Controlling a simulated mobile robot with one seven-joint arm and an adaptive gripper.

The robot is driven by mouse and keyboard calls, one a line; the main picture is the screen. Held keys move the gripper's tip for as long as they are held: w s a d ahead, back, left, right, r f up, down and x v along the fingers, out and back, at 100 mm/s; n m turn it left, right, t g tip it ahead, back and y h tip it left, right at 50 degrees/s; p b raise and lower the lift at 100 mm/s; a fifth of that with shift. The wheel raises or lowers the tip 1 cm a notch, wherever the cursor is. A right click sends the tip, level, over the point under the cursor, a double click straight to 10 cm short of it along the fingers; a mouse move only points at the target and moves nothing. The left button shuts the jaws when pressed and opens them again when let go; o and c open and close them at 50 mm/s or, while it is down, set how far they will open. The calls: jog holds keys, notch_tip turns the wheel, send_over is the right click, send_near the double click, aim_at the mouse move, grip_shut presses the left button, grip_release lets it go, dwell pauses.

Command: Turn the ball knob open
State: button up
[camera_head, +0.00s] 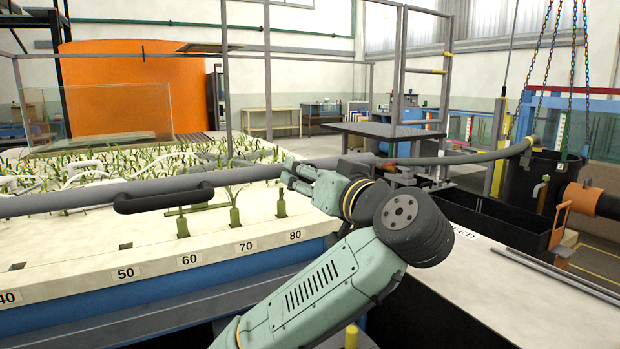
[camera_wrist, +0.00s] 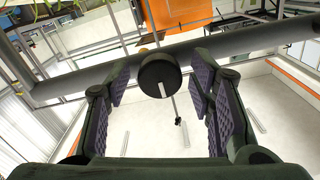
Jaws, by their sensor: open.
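In the wrist view a black round fitting (camera_wrist: 159,72) sits on a thick grey pipe (camera_wrist: 228,53). A thin rod runs from it to a small dark end (camera_wrist: 178,122). I cannot tell for sure which of these is the ball knob. My gripper (camera_wrist: 160,82) is open, with its padded fingers on either side of the fitting in the picture and no contact visible.
A dark handle (camera_head: 163,198) lies along the pipe to the left. A black trough (camera_head: 488,219) and a black tank (camera_head: 548,180) are at the right.

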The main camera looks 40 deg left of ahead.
jog(key=shift+c, duration=0.6)
jog(key=c, duration=1)
jog(key=shift+c, duration=0.2)
jog(key=shift+f+m+b, duration=0.2)
jog(key=shift+m+b, duration=0.2)
jog(key=shift+b, duration=0.25)
jog(key=shift+r+m+b, duration=0.15)
jog(key=shift+m+b, duration=0.85)
jog(key=shift+m, duration=3.3)
jog(key=shift+r+m+b, duration=0.15)
jog(key=shift+m+b, duration=0.85)
jog(key=shift+m, duration=3.3)
